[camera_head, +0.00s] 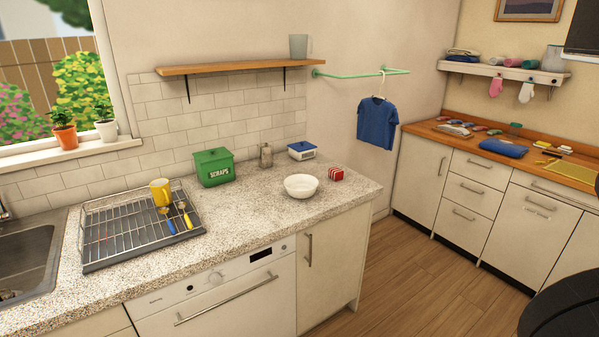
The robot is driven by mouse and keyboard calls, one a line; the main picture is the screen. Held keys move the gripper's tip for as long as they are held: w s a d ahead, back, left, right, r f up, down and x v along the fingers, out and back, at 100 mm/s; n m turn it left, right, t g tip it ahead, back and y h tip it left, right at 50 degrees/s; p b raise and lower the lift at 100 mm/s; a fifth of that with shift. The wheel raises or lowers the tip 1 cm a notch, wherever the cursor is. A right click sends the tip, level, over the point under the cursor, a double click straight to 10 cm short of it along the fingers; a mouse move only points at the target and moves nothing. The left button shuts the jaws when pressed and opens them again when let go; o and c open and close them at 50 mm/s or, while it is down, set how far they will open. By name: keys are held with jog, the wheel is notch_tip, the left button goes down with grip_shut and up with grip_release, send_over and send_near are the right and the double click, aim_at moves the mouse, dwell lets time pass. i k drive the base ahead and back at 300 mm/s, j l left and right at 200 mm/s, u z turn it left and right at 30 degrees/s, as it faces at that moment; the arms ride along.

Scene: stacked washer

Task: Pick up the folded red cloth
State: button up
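A small red block-shaped thing with white stripes (336,174) sits on the speckled counter, near its right end, just right of a white bowl (301,186). It may be the folded red cloth, but it is too small to tell. Several small flat items, some reddish (479,127), lie on the wooden counter at the right; their kind is unclear. My gripper is not in view.
The speckled counter (240,230) also holds a dish rack (100,225), a green scraps tin (214,168) and a blue-and-white box (302,150). A blue shirt (377,122) hangs from a green rail. Wooden floor (420,275) lies open between the counters.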

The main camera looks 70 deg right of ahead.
aim_at(336, 173)
jog(key=z, duration=1.75)
jog(key=i+j+z, duration=0.1)
jog(key=i+j, duration=0.1)
jog(key=i, duration=0.05)
